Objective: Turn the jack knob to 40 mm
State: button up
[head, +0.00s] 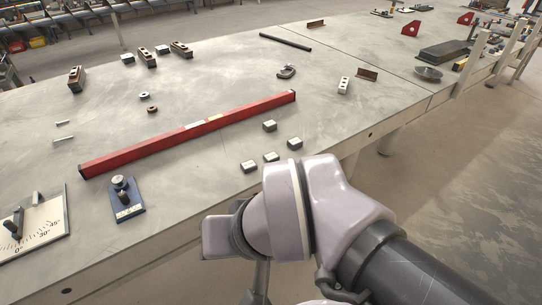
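A small blue plate (135,199) lies near the front edge of the table at the left. A dark, round-topped knob (119,182) stands on it, with a pale marked strip (126,212) in front of it. This looks like the jack, but its markings are too small to read. My arm's pale housing is at the lower middle, right of the blue plate and apart from it. My gripper's fingers do not show, so whether they are open or shut is hidden.
A white angle plate (36,228) with a lever stands left of the blue plate. A long red bar (190,132) lies behind it. Several small metal blocks (249,167) sit near the table edge (170,232). The table between the blue plate and those blocks is clear.

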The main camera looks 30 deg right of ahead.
aim_at(123, 195)
jog(key=l+z, duration=0.25)
jog(key=l, duration=0.25)
jog(key=i+l+z, duration=0.1)
jog(key=l+z, duration=0.15)
jog(key=l, duration=0.2)
jog(key=u, duration=1.45)
